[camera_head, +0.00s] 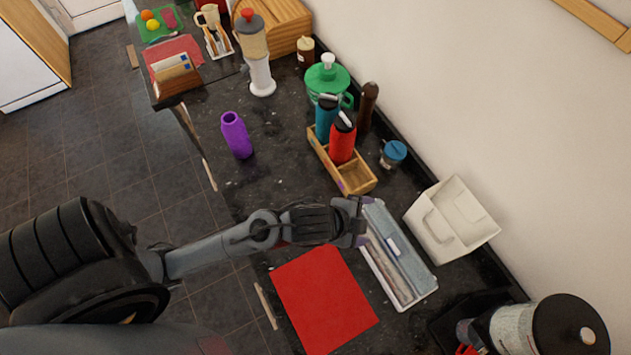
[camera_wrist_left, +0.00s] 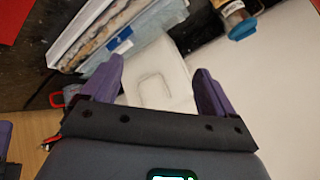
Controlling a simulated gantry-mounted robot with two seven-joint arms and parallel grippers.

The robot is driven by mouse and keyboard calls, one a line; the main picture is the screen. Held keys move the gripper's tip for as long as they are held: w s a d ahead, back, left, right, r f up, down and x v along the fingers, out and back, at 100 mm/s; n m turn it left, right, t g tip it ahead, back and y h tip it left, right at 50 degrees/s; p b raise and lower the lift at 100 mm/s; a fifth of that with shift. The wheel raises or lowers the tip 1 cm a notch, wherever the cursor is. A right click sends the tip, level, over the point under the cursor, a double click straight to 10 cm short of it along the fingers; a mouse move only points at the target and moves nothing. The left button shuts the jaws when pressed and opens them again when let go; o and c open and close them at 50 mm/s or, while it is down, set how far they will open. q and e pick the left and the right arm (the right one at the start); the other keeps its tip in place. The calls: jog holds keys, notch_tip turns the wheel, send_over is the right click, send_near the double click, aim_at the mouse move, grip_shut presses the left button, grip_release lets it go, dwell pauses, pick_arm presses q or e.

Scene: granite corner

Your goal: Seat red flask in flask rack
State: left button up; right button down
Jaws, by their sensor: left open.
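The red flask (camera_head: 343,141), with a black cap, stands in the wooden flask rack (camera_head: 357,183) beside a teal flask (camera_head: 326,118). The near compartment of the rack is empty. The flask's base is hidden by the rack's wall, so how deep it sits cannot be told. My left gripper (camera_head: 362,221) is open and empty, over the left edge of the long tray and below the rack in the head view. In the left wrist view its purple fingers (camera_wrist_left: 158,80) are spread with nothing between them. A purple and grey part at that view's left edge may be my right gripper.
The long tray (camera_head: 420,296) and white bin (camera_head: 461,238) lie right of my left gripper. A red mat (camera_head: 322,297) is below it. A purple bottle (camera_head: 236,135) stands at left. A blue-lidded jar (camera_head: 393,153) and brown mill (camera_head: 367,108) flank the rack's wall side.

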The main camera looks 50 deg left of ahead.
pick_arm(q)
jog(key=s+a+f+n+g+y, duration=0.1)
jog(key=s+a+f+n+g, duration=0.1)
jog(key=s+a+n, duration=0.2)
jog(key=s+a+f+n+g+y, duration=0.1)
jog(key=s+a+f+n+g, duration=0.1)
jog(key=s+a+n, duration=0.3)
jog(key=s+f+n, duration=0.1)
jog(key=s, duration=0.2)
jog(key=shift+s+f, duration=0.2)
jog(key=shift+s, duration=0.2)
